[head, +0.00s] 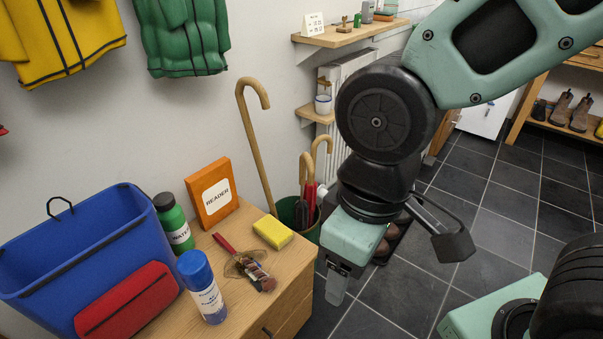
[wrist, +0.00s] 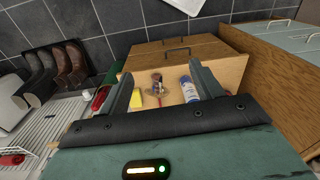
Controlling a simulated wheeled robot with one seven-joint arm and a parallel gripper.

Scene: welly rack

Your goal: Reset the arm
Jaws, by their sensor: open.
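My gripper (head: 338,288) hangs in the air just right of the wooden cabinet (head: 282,265) in the head view, pointing down. In the wrist view its two fingers (wrist: 162,80) stand wide apart with nothing held between them. My arm reaches in from the upper right of the head view and hides part of the floor and wall.
An umbrella stand (head: 288,212) is behind. Tiled floor (head: 490,225) is open at right.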

